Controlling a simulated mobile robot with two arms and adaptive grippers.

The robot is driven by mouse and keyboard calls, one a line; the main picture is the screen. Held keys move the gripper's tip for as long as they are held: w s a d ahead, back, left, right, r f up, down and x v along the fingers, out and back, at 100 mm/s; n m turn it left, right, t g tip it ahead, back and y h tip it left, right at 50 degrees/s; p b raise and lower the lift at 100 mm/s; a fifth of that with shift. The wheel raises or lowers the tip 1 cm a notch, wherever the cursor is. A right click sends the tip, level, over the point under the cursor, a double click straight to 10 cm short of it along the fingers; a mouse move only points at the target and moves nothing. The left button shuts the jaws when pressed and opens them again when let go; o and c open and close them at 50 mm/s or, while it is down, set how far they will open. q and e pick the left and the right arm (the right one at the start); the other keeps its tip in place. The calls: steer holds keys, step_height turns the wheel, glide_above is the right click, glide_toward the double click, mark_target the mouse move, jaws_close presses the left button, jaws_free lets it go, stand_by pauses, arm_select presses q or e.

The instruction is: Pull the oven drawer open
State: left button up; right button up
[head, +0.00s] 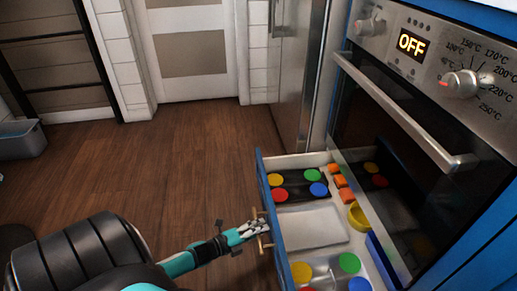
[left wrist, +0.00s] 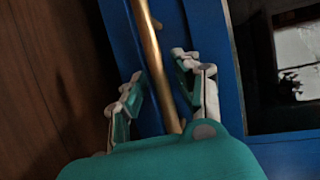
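The oven drawer (head: 268,205), with a blue front, stands pulled out below the oven (head: 405,150). Its brass bar handle (left wrist: 150,55) also shows in the head view (head: 258,214). My left gripper (head: 262,228) is at the handle; in the left wrist view, its two fingers (left wrist: 162,85) stand apart on either side of the bar. Gaps show between the fingers and the bar, so the gripper looks open around it. My right gripper is in neither view.
Inside the drawer are dark trays with coloured round pieces (head: 279,195), orange blocks (head: 340,181), a yellow bowl (head: 357,217) and a pale flat tray (head: 312,228). A steel fridge (head: 297,75) stands behind the drawer.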

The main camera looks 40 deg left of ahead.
arm_select(q)
steer(key=v, duration=1.2)
steer(key=shift+f, duration=0.1)
stand_by(0.4)
